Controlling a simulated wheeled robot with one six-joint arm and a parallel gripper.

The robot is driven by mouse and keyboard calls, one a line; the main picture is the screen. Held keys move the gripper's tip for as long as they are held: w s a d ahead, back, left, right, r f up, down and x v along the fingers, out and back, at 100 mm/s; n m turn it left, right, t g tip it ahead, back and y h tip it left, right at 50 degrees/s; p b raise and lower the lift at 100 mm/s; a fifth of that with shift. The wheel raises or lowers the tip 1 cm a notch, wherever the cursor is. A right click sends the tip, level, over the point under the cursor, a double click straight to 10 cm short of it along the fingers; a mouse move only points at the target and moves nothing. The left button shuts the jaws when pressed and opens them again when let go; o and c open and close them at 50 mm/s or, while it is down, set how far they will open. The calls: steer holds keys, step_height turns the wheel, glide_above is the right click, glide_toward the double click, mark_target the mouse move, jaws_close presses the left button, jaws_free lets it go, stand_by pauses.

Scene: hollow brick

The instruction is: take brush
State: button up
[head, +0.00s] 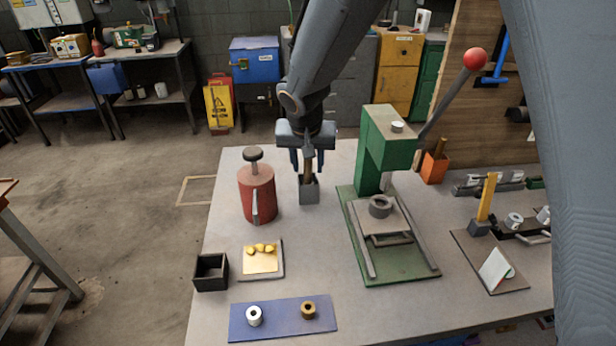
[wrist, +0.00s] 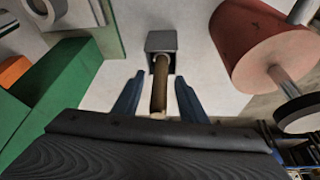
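The brush (head: 308,171) stands upright in a small grey square holder (head: 309,191) on the table; only its brown wooden handle shows, and its lower end is hidden in the holder. In the wrist view the brush handle (wrist: 160,88) runs between the two blue fingers of my gripper (wrist: 159,77), with a gap on each side. In the head view my gripper (head: 307,167) points down over the holder. It is open, around the handle and not closed on it. The holder also shows in the wrist view (wrist: 161,42).
A red can (head: 257,193) stands close left of the holder, and a green press (head: 385,150) with a red-knobbed lever stands to the right. A black box (head: 210,272), a small tray (head: 262,274) and a blue mat (head: 283,330) lie nearer the front.

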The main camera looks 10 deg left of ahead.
jaws_close()
steer(key=shift+r, duration=0.15)
